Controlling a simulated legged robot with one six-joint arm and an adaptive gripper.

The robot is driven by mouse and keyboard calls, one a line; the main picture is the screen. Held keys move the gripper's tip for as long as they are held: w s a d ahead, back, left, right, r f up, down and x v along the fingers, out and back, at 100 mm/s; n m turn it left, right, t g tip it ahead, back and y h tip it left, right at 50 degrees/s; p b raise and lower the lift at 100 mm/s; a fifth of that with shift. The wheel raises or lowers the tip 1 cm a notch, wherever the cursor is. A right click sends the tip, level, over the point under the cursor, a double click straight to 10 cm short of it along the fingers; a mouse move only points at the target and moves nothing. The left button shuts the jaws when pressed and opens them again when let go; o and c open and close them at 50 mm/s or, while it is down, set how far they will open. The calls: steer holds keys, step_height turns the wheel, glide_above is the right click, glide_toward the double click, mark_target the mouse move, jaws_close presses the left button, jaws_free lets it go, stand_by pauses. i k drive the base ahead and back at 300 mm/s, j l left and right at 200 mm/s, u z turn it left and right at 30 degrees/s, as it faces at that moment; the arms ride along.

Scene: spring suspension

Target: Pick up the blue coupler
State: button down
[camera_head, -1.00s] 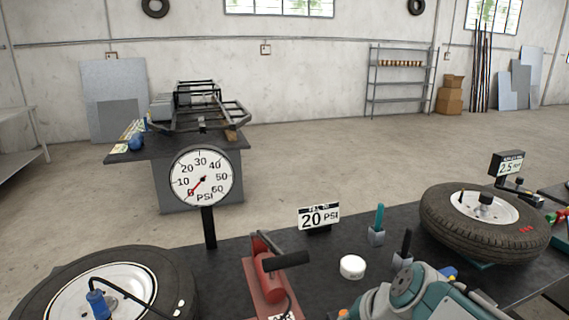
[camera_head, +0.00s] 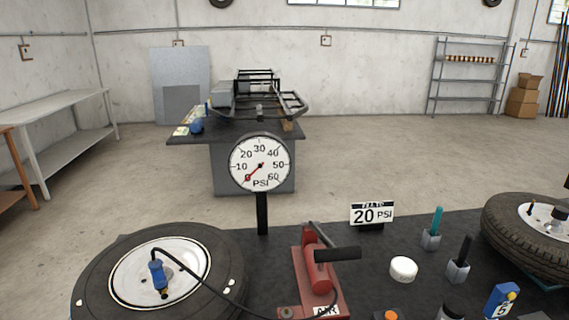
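The blue coupler (camera_head: 157,273) is at the lower left, upright over the pale wheel of the left tire (camera_head: 222,262). A black hose runs from its top in an arc across the wheel towards the red pump (camera_head: 318,268). Whether the coupler is seated on a valve is too small to tell. My gripper is not in view.
A round PSI gauge (camera_head: 260,163) on a black post stands behind the left tire. A "20 PSI" sign (camera_head: 372,214), a white round lid (camera_head: 403,269), tools in grey holders (camera_head: 431,239) and a blue numbered item (camera_head: 501,299) occupy the right.

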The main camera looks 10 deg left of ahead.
mark_target(159, 280)
steer(key=k+l, duration=0.15)
steer(key=u, duration=0.4)
steer(key=k+u, duration=0.1)
steer(key=u, duration=0.3)
steer(key=k+u, duration=0.1)
steer(key=u, duration=0.7)
